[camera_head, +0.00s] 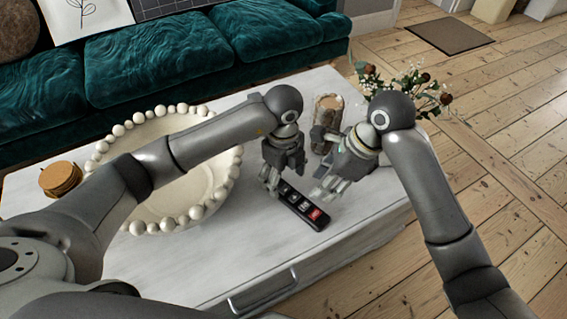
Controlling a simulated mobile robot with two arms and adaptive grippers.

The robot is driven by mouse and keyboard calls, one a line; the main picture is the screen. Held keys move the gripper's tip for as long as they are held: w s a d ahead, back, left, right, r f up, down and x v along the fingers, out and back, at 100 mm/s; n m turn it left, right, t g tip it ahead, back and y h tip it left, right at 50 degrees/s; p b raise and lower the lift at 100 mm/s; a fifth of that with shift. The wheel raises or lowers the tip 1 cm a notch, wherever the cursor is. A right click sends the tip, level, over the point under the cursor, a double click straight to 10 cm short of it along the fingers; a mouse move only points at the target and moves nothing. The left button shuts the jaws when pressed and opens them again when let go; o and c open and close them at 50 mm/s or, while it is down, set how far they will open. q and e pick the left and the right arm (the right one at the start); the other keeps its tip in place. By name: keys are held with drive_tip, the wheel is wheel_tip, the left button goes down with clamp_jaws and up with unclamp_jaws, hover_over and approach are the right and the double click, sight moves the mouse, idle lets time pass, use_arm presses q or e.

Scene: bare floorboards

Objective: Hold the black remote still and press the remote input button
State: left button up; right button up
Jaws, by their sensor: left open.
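The black remote (298,205) lies on the white table, slanting from upper left to lower right, with white and red buttons on its near right half. My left gripper (271,186) points down at the remote's far left end, with open fingers; I cannot tell whether they touch it. My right gripper (321,192) is just to the right of the remote, above the table, its fingers pointing down and left. I cannot tell whether its fingers are open or shut. The remote's far end is partly hidden by my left gripper.
A large beaded bowl (195,213) stands left of the remote, under my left arm. Stacked coasters (60,179) are at the table's left. A teal sofa (160,60) is behind the table (190,268).

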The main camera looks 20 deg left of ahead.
sight(283, 188)
use_arm(q)
drive_tip(key=shift+f, duration=2.5)
drive_tip(key=c, duration=1.2)
drive_tip(key=shift+o, duration=0.2)
use_arm(e)
clamp_jaws()
